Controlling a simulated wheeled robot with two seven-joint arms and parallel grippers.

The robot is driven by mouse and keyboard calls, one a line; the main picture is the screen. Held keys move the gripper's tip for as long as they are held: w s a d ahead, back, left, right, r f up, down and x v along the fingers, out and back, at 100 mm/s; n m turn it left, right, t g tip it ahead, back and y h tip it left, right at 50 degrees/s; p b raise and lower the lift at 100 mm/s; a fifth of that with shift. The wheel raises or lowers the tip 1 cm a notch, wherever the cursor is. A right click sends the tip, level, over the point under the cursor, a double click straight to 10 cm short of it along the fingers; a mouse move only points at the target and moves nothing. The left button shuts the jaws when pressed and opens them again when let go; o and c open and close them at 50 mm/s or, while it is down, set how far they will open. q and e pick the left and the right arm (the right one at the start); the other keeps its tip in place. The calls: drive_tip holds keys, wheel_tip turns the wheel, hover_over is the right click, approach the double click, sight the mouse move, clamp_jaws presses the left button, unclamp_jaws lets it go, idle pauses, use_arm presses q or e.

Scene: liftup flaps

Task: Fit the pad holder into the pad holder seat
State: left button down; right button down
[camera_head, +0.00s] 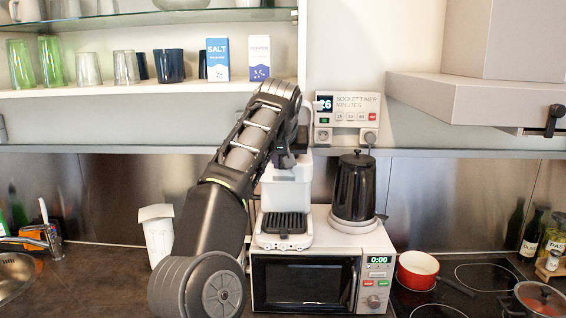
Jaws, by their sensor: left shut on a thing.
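A white coffee machine (288,190) stands on top of the microwave, with a dark drip grate low at its front. My left arm reaches up from the bottom of the view to the front of its upper part. My left gripper (288,158) is there, shut on a small dark thing that looks like the pad holder. The arm and gripper cover most of it. The pad holder seat is hidden behind the gripper, so I cannot tell whether the holder touches or sits in it. My right gripper is not in view.
A black kettle (353,188) stands right of the coffee machine on the microwave (303,279). A socket timer (347,108) hangs behind. A shelf (130,92) with glasses crosses the upper left. A red pan (417,269) is on the hob at right; a white bin (158,238) stands left.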

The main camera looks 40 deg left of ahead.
use_arm(q)
drive_tip(key=shift+f, duration=0.35)
drive_tip(key=c, duration=1.2)
unclamp_jaws()
drive_tip(key=shift+s, duration=0.1)
drive_tip(key=v, duration=0.7)
drive_tip(key=shift+s+d+r, duration=0.2)
drive_tip(key=shift+r, duration=0.1)
